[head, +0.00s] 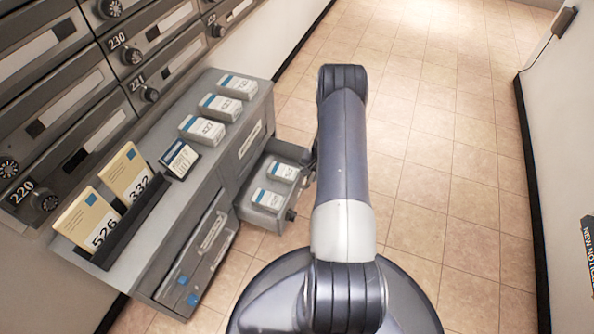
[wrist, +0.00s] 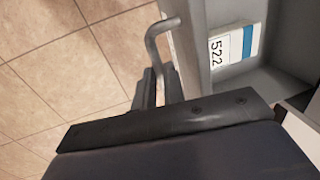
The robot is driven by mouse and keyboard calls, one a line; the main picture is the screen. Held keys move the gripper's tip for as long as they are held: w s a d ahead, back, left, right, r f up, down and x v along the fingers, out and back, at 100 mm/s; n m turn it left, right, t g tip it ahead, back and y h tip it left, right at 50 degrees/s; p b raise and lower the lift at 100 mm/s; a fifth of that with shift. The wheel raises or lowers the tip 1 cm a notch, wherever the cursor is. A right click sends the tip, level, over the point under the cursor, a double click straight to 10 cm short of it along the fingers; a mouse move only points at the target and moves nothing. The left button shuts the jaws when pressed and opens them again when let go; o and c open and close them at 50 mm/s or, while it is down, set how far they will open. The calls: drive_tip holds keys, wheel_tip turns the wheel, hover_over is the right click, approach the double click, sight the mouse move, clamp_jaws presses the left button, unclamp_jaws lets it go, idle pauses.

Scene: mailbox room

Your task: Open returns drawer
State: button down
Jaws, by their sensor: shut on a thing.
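A drawer (head: 262,217) stands pulled out from the grey cabinet (head: 228,165), with two white-and-blue packets inside. In the wrist view the drawer's edge (wrist: 198,45) is close, and a packet marked 522 (wrist: 232,48) lies inside. A bent metal handle (wrist: 153,42) sticks out from the drawer front. My gripper (wrist: 158,86) is shut on the handle, with its dark fingers at the bar's lower part. In the head view my arm hides most of the gripper and the drawer front. I cannot read the drawer's label.
Three white boxes (head: 219,107) and a rack (head: 125,222) of numbered envelopes stand on the cabinet top. Mailboxes (head: 65,95) line the left wall. The tiled floor (head: 455,150) to the right of my arm is clear up to the right wall.

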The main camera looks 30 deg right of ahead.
drive_tip(key=shift+s+d, duration=1.45)
drive_tip(key=shift+s, duration=0.3)
drive_tip(key=c, duration=1.5)
unclamp_jaws()
drive_tip(key=r+p, duration=0.1)
drive_tip(key=r, duration=0.2)
drive_tip(key=s+r+p, duration=0.1)
drive_tip(key=r, duration=0.3)
drive_tip(key=d+r+p, duration=0.1)
drive_tip(key=r, duration=0.2)
drive_tip(key=shift+s+d+r+p, duration=0.1)
drive_tip(key=shift+s+r+p, duration=0.2)
drive_tip(key=shift+r, duration=0.05)
drive_tip(key=shift+f, duration=0.1)
drive_tip(key=f+b, duration=0.1)
drive_tip(key=f, duration=0.2)
drive_tip(key=w+a+f+b, duration=0.1)
drive_tip(key=f, duration=0.3)
drive_tip(key=f+b, duration=0.2)
drive_tip(key=f, duration=0.1)
drive_tip(key=shift+w+a+f, duration=0.2)
drive_tip(key=shift+w+f, duration=0.05)
drive_tip(key=shift+w, duration=0.15)
